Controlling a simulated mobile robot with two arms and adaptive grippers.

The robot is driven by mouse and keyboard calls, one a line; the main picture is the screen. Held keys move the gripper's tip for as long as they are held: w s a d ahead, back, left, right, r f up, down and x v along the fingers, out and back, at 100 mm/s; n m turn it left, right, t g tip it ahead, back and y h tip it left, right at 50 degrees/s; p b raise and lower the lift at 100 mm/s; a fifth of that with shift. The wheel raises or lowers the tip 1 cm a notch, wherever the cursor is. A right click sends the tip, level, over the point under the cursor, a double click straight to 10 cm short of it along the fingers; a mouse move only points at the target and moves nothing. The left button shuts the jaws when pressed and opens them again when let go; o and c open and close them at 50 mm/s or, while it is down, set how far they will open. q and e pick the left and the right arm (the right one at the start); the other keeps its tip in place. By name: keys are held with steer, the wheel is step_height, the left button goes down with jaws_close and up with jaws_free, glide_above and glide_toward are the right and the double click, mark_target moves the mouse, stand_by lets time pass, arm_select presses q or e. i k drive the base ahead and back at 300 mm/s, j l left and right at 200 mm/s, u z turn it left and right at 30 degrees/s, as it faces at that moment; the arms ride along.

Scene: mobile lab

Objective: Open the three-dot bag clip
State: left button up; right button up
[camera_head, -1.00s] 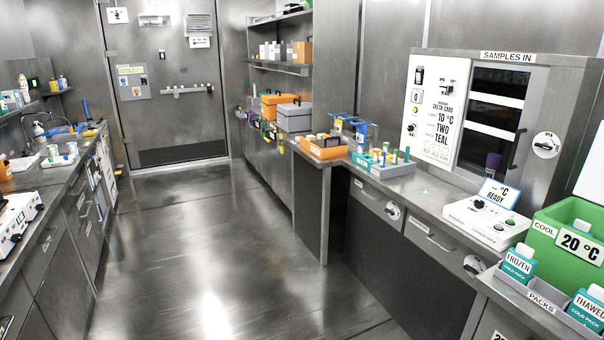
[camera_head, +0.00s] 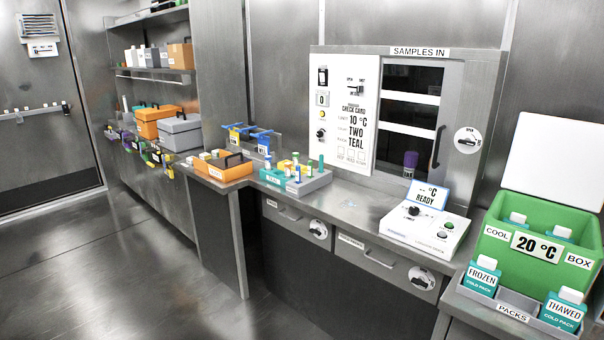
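I cannot make out a three-dot bag clip in the head view. Several small yellow, purple and green items (camera_head: 154,154) hang along the front edge of the left counter, too small to tell what they are or whether they bear dots. Neither of my grippers is in view.
On the counter stand an orange box (camera_head: 157,122), a grey box (camera_head: 180,133), an orange tray (camera_head: 222,170) and a grey rack (camera_head: 312,181) with tubes. At right are a white control box (camera_head: 424,232) and an open green cool box (camera_head: 545,270). The floor at left is clear.

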mark_target(232, 126)
steer(key=i+j, duration=0.25)
steer(key=i+j+z, duration=0.1)
steer(key=j, duration=0.35)
steer(key=i+j+z, duration=0.1)
steer(key=i+j, duration=0.45)
steer(key=j, duration=0.25)
steer(key=i+j+z, duration=0.1)
steer(key=j, duration=0.3)
steer(key=i+j, duration=0.45)
steer(key=j, duration=0.15)
steer(key=i+j, duration=0.15)
steer(key=j, duration=0.2)
steer(key=i+j, duration=0.15)
steer(key=j, duration=0.15)
steer(key=i+j, duration=0.15)
steer(key=j, duration=0.2)
steer(key=l+z, duration=0.05)
